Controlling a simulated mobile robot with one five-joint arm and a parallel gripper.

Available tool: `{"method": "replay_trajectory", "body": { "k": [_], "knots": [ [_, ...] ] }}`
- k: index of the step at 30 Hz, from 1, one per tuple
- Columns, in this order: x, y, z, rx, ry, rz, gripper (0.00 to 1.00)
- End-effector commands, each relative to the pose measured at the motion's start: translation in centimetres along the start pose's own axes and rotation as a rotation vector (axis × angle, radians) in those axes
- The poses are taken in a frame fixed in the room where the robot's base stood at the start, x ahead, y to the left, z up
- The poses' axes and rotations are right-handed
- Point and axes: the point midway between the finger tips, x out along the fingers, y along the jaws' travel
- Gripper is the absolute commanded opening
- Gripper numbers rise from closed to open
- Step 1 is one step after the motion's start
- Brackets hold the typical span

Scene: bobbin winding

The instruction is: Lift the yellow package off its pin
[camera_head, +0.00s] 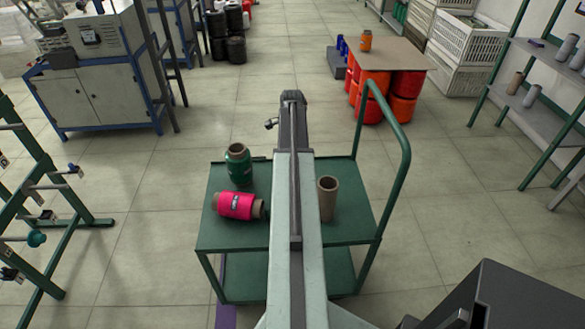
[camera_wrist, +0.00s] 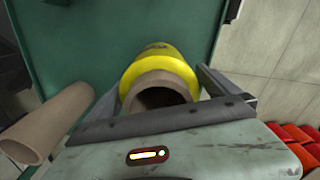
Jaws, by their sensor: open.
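The yellow package (camera_wrist: 162,67) shows in the wrist view, wound on a brown tube (camera_wrist: 160,88) whose open end faces my camera. My gripper (camera_wrist: 159,82) is open, with one finger on each side of the package. I cannot tell whether the fingers touch it. The pin is not visible, and the inside of the tube is dark. In the head view my arm covers the middle of the green cart, and neither the package nor my gripper shows there.
On the cart (camera_head: 230,236) stand a green package (camera_head: 238,168) and a bare brown tube (camera_head: 327,203); a pink package (camera_head: 235,205) lies on its side. The cart's handle (camera_head: 404,180) rises at right. A table (camera_head: 385,54) stands behind; a rack (camera_head: 50,190) is at left.

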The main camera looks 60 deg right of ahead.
Motion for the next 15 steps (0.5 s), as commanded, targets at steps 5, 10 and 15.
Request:
{"method": "replay_trajectory", "body": {
  "k": [5,10,15],
  "knots": [
    [-0.22,-0.01,0.01,0.000,0.000,0.000,0.83],
    [-0.22,-0.01,0.02,-0.001,0.000,0.000,0.36],
    [-0.23,-0.01,0.03,-0.001,0.000,0.000,0.29]
  ]
}}
